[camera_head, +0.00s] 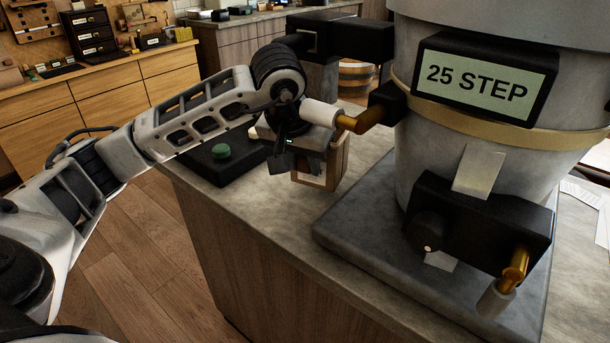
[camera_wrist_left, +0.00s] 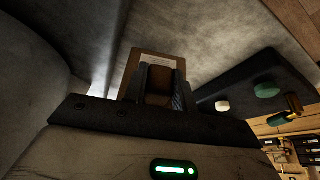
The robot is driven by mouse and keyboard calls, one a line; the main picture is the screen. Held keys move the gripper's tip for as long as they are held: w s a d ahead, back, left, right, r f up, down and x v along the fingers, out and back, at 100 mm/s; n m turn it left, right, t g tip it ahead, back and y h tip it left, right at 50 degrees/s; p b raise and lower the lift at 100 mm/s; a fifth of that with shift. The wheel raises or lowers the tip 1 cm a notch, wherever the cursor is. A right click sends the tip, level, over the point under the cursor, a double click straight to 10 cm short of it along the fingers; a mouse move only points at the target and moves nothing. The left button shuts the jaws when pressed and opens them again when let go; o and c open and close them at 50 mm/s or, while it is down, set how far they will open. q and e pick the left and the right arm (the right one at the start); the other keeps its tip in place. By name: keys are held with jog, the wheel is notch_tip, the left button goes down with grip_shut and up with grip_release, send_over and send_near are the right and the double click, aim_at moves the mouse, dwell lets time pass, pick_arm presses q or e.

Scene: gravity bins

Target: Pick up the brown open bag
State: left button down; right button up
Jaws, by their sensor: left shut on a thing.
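The brown open bag (camera_head: 339,160) is small and box-like, with a pale rim around its opening. It hangs at my left gripper (camera_head: 300,150), beside the grey machine. My left gripper is shut on the bag; its fingertips are mostly hidden behind the wrist and the bag in the head view. In the left wrist view, the bag (camera_wrist_left: 151,62) shows its tan edge beyond the dark fingers (camera_wrist_left: 160,88). I cannot tell whether the bag touches the counter. My right gripper is in neither view.
A large grey bin labelled "25 STEP" (camera_head: 477,80) stands on a grey slab at right. Its brass spout (camera_head: 365,121) with a white end juts close to my left wrist. A black box with a green button (camera_head: 221,151) sits on the counter (camera_head: 245,195) left of the bag.

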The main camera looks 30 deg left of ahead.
pick_arm(q)
jog(key=s+a+b, duration=0.1)
jog(key=s+b, duration=1)
jog(key=s, duration=0.6)
jog(key=shift+s+a+f, duration=0.2)
jog(key=shift+s, duration=0.15)
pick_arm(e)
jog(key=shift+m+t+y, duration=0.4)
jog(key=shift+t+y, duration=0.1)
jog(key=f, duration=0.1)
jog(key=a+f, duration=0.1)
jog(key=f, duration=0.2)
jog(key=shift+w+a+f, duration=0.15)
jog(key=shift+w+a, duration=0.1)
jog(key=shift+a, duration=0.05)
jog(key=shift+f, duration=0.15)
